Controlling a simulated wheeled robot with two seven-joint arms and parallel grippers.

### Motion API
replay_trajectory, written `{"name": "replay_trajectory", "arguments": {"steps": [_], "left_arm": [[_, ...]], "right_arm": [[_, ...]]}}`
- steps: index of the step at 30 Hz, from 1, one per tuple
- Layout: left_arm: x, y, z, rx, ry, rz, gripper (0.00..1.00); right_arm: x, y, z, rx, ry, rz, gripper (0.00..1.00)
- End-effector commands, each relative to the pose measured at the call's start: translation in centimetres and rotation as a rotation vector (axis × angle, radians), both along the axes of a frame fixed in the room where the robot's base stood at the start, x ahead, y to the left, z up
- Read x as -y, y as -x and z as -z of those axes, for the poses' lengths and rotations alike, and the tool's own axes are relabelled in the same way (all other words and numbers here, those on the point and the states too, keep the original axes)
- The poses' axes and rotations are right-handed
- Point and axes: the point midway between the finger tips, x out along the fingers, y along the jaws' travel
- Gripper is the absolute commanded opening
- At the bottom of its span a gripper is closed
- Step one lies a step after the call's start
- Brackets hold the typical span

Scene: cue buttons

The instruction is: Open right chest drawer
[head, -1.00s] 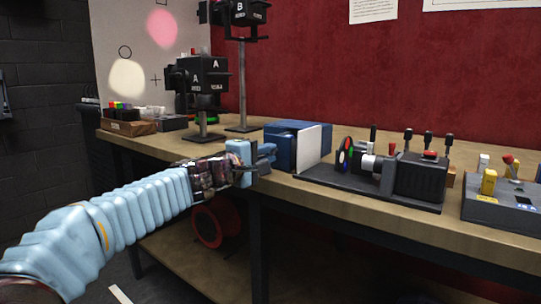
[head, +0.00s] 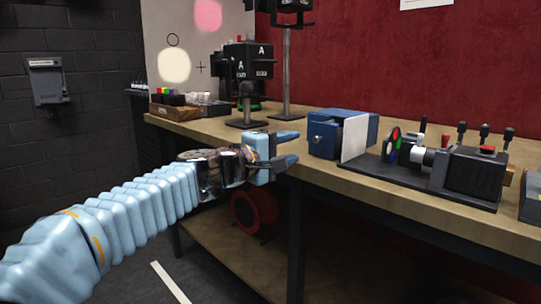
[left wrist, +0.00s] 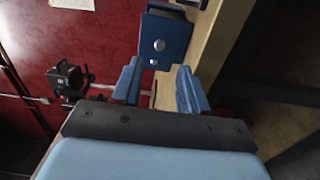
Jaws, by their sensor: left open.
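A small blue chest (head: 325,137) stands on the wooden table near its front edge, with a small round knob on its left-facing side. A white panel (head: 355,139) stands against its right side. In the left wrist view the blue chest (left wrist: 168,32) shows two round silver knobs, straight ahead between the fingertips. My left gripper (head: 288,148) is open and empty, just left of the chest and apart from it; its two blue fingers also show in the left wrist view (left wrist: 158,86). My right gripper is in no view.
A black device with coloured discs (head: 415,153) stands right of the chest. The table (head: 425,210) has a bare front strip. A red reel (head: 254,208) sits below.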

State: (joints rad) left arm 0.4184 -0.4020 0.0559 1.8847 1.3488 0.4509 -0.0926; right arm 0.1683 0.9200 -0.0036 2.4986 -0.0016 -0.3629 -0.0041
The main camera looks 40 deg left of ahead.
Motion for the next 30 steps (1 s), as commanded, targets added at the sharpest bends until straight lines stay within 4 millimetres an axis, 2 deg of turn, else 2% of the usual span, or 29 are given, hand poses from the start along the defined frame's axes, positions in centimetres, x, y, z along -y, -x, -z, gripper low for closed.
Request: {"name": "replay_trajectory", "arguments": {"steps": [3, 6, 10, 30], "left_arm": [[-0.2, 2.8, -0.1, 0.003, 0.0, -0.001, 0.43], [-0.3, 4.5, -0.1, 0.002, 0.001, 0.0, 0.43], [-0.4, 5.8, 0.0, 0.001, 0.001, 0.0, 0.43], [-0.5, 6.0, 0.3, -0.007, 0.001, 0.001, 0.43]], "right_arm": [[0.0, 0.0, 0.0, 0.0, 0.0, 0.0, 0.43], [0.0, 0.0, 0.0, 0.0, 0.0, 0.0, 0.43], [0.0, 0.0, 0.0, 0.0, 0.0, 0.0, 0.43], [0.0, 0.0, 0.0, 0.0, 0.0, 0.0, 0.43]]}}
